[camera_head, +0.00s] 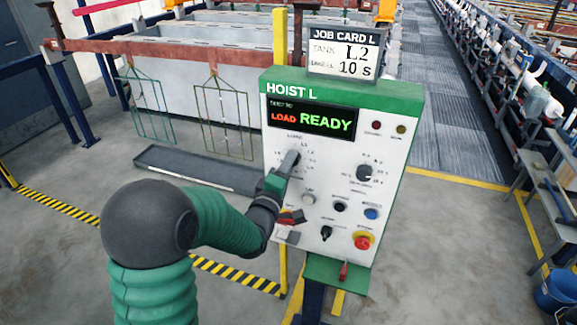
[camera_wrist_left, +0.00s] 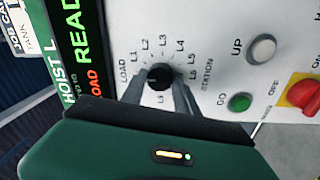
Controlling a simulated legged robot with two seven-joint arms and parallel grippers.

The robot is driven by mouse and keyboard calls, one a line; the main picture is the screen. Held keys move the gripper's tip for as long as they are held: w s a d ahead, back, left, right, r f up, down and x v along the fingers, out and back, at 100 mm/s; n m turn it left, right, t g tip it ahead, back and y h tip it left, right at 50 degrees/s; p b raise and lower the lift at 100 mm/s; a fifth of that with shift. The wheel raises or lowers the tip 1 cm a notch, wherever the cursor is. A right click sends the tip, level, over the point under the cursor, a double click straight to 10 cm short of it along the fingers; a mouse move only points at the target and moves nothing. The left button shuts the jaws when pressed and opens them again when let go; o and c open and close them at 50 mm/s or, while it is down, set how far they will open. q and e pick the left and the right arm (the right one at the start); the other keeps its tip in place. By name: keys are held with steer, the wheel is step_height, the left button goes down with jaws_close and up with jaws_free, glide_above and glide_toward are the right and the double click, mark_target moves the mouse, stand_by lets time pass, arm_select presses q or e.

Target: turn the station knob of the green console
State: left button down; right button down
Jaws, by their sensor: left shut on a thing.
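The green-framed console (camera_head: 340,100) stands upright, headed HOIST L, with a display (camera_head: 312,120) reading LOAD READY. The station knob (camera_wrist_left: 160,76) is black and round, ringed by labels LOAD and L1 up to L6 in the left wrist view. My right gripper is not in view.
A job card (camera_head: 341,53) above the console reads L2 and 10 S. A second dial (camera_head: 364,172), a blue button (camera_head: 371,213) and a red stop button (camera_head: 362,240) sit nearby. A green button (camera_wrist_left: 239,102) and red switch (camera_wrist_left: 304,95) lie near my gripper.

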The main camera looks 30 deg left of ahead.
arm_select(q)
steer(key=shift+d+f, duration=0.1)
steer(key=shift+f, duration=0.15)
steer(key=c, duration=1.2)
jaws_free()
steer(key=shift+o, duration=1.3)
steer(key=shift+w, duration=0.15)
steer(key=shift+r, duration=0.1)
